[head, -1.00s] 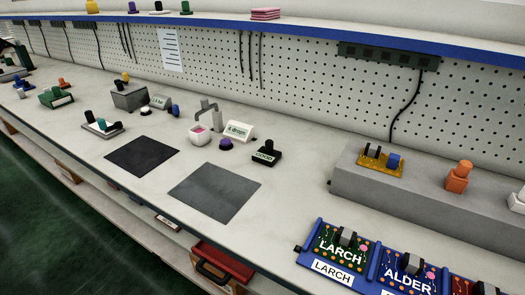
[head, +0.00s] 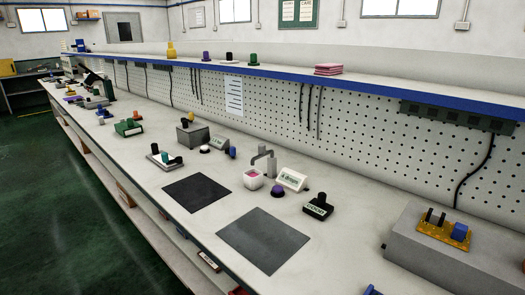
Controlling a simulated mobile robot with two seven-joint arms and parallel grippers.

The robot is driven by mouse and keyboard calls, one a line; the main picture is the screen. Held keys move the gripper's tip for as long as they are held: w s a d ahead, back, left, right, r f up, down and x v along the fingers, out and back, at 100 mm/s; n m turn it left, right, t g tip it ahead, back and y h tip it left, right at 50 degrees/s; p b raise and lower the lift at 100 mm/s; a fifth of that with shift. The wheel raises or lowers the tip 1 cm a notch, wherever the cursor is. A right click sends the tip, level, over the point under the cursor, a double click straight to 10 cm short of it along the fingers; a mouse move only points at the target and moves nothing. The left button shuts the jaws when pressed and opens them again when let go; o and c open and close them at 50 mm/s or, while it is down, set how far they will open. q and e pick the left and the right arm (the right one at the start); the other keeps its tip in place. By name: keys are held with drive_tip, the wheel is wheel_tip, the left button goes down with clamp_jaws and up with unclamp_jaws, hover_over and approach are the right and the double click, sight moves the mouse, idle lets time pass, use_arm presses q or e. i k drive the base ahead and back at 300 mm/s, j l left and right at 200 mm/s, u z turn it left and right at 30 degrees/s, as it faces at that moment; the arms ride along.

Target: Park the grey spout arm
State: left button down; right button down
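The grey spout arm (head: 271,164) stands on the bench in the middle of the head view. It is a grey upright post with a short arm reaching left at its top. The arm's tip is above or close to a small white cup (head: 253,181) with pink contents. A white sloped sign (head: 292,180) stands just right of the post, its small text hard to read. Neither of my grippers is in view.
Two dark mats (head: 262,247) lie flat along the bench's front. A black block with a knob (head: 318,207) stands right of the sign. A grey box with a dark knob (head: 192,135) stands further left. A grey ledge (head: 440,265) fills the right.

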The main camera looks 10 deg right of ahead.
sight(261, 152)
drive_tip(key=i+j+z, duration=0.1)
drive_tip(key=i+j, duration=0.65)
drive_tip(key=i, duration=0.1)
